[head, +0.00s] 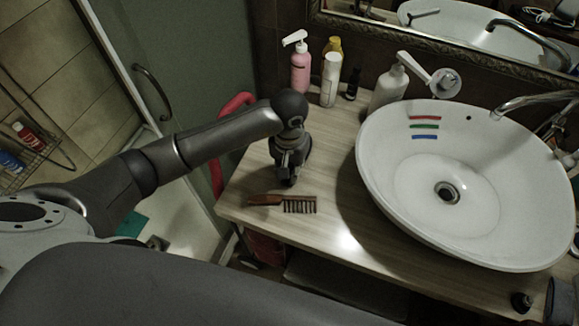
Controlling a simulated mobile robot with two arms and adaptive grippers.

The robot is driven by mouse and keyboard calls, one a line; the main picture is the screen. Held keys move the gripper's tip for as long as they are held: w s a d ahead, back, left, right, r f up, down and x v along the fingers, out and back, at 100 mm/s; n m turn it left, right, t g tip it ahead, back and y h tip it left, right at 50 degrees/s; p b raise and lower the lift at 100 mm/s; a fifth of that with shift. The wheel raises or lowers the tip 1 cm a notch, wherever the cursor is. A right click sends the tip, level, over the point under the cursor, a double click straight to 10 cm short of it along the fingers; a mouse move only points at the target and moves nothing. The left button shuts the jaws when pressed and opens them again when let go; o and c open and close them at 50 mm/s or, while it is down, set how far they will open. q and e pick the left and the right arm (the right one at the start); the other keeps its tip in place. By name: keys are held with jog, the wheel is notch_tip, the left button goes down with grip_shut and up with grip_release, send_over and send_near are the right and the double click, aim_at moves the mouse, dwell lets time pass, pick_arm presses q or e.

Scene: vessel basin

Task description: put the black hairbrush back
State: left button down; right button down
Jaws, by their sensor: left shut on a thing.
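My left gripper (288,174) points down over the left part of the wooden counter (330,222). It is shut on a dark thing that shows only in part beside and behind the fingers. It looks like the black hairbrush, but the gripper hides most of its shape. A brown-handled brush or comb with dark teeth (283,203) lies flat on the counter, just in front of the gripper and apart from it.
A white basin (376,187) with red, green and blue strips inside fills the right of the counter. A pink pump bottle (300,72), a white bottle (330,82) and a white dispenser (388,90) stand at the back. The counter's front left is mostly clear.

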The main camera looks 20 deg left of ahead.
pick_arm(q)
jog(key=shift+f, duration=0.2)
jog(key=c, duration=1.3)
grip_release()
jog(key=shift+r, duration=0.1)
jog(key=shift+r, duration=0.2)
jog(key=shift+r+b, duration=1.7)
jog(key=shift+r, duration=4.25)
